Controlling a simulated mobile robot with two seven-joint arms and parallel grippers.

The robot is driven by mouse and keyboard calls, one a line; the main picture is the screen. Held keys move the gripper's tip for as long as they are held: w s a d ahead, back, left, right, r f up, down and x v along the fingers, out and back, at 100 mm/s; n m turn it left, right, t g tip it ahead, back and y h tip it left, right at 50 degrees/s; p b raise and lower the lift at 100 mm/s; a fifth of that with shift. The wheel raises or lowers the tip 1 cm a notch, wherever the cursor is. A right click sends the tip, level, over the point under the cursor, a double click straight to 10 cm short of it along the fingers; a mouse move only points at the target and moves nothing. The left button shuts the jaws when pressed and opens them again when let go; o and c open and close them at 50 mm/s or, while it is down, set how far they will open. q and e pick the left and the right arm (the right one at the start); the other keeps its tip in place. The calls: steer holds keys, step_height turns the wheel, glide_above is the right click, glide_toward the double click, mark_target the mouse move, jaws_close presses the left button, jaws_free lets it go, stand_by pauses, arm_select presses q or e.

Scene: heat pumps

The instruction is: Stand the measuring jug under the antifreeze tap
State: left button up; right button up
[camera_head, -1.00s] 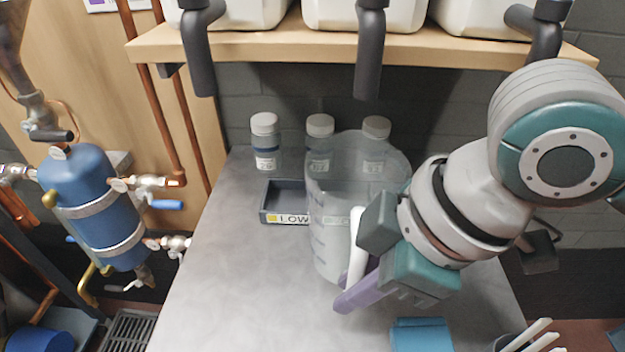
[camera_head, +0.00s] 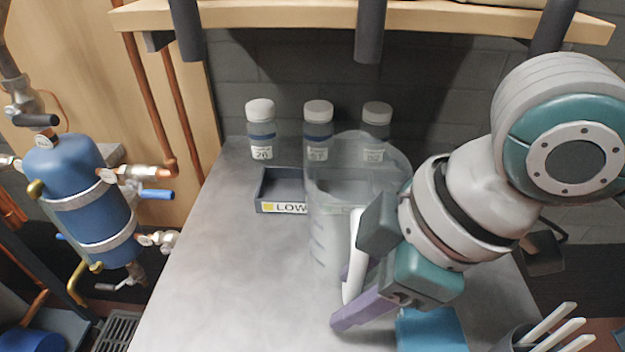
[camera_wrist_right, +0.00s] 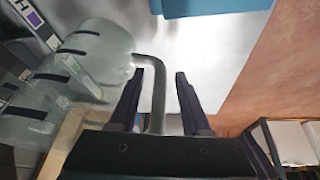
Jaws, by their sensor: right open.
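The clear measuring jug (camera_head: 330,238) stands upright on the grey bench, right of its middle back. Its pale handle (camera_head: 353,250) faces my right gripper (camera_head: 350,298). The jug also shows in the right wrist view (camera_wrist_right: 100,42), where its grey handle lies between my two dark fingers (camera_wrist_right: 160,98), with gaps on both sides. My right gripper is open around the handle. Three dark taps hang from the shelf: left (camera_head: 186,30), middle (camera_head: 370,32) and right (camera_head: 553,25). Their labels are out of view, so I cannot tell which is antifreeze. My left gripper is not in view.
Three capped bottles (camera_head: 261,130) stand at the back, behind the jug and a dark tray (camera_head: 283,208) marked LOW. A blue block (camera_head: 430,330) and a cup with white sticks (camera_head: 550,330) are at the front right. The bench's left front is clear.

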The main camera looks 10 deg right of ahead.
steer(key=p+v, duration=0.2)
steer(key=v, duration=1)
steer(key=shift+p, duration=0.4)
